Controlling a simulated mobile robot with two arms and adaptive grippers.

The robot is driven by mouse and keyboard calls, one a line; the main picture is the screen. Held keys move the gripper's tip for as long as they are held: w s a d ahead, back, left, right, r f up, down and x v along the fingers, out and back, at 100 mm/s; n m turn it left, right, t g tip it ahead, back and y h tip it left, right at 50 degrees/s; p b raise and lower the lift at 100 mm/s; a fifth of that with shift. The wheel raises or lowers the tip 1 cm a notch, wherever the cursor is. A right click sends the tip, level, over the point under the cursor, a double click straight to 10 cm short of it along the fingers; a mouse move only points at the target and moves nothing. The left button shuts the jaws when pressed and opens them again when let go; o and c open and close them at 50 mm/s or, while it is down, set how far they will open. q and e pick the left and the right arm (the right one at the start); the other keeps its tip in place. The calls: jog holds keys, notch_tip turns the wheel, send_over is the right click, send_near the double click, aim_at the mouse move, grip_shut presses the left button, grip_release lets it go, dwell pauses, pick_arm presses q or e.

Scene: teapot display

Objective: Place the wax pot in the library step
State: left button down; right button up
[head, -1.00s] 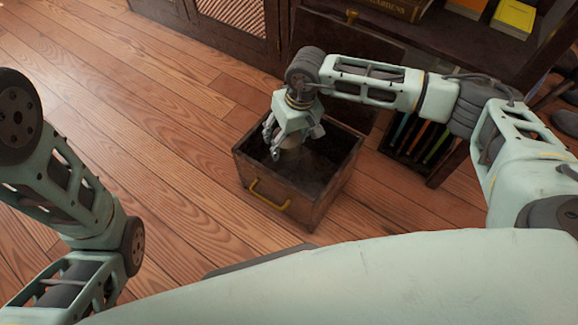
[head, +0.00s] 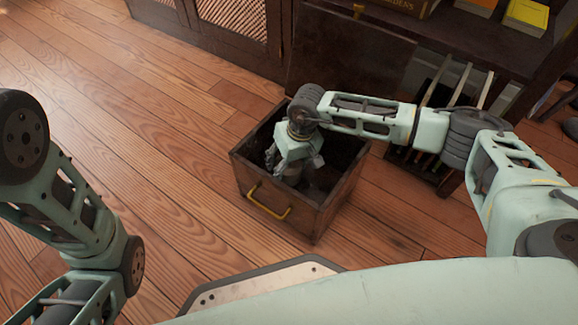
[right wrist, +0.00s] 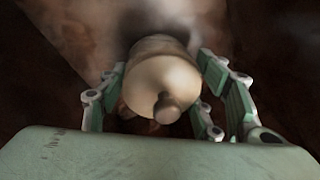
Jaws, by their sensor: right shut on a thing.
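The library step (head: 309,221) is a dark wooden open-topped box with a brass handle, standing on the floor in the head view. My right gripper (head: 287,170) reaches down inside its opening. In the right wrist view the right gripper (right wrist: 160,95) is shut on the wax pot (right wrist: 158,75), a pale beige rounded pot with a small knob on its lid. Brown inner surfaces surround it there. In the head view the pot is mostly hidden by the gripper and the box wall. I cannot tell whether it touches the box bottom. My left gripper is outside the view.
A dark bookshelf (head: 470,45) with yellow and orange books stands behind the box. A low rack (head: 433,160) with several upright slats is to the right, under my right arm. The wooden floor (head: 140,150) to the left is clear.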

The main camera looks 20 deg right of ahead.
jog(key=shift+f, duration=0.1)
jog(key=o, duration=1.7)
jog(key=shift+o, duration=0.2)
notch_tip(320, 180, up, 12)
jog(key=s+d+p, duration=0.1)
jog(key=p, duration=0.6)
jog(key=shift+d, duration=0.4)
